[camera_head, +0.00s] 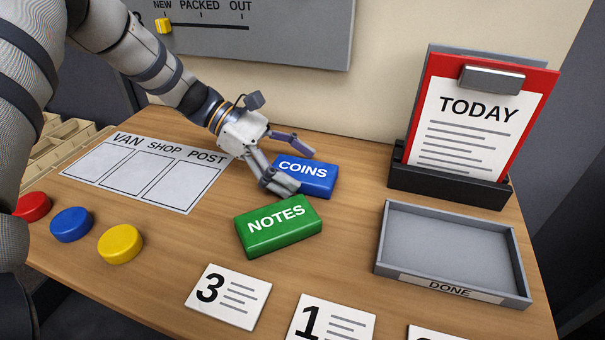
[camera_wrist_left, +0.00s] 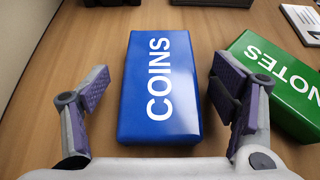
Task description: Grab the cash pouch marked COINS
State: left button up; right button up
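The blue cash pouch marked COINS (camera_head: 305,177) lies flat on the wooden table, just behind the green pouch marked NOTES (camera_head: 279,226). My left gripper (camera_head: 298,169) is at the COINS pouch, coming from the left. In the left wrist view the COINS pouch (camera_wrist_left: 159,88) lies ahead, between the lines of the two spread fingers of the left gripper (camera_wrist_left: 160,97). A gap shows between the left finger and the pouch; the right finger is close to its right edge. The NOTES pouch (camera_wrist_left: 280,80) is right of the right finger. My right gripper is not in view.
A grey tray labelled DONE (camera_head: 455,284) stands empty at the right. A black stand (camera_head: 449,187) holds a red TODAY clipboard (camera_head: 470,125). A VAN SHOP POST sheet (camera_head: 147,172), coloured discs (camera_head: 120,244) and numbered cards (camera_head: 228,296) lie on the table.

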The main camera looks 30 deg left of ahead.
pick_arm(q)
jog(key=c, duration=1.1)
jog(key=shift+r, duration=0.15)
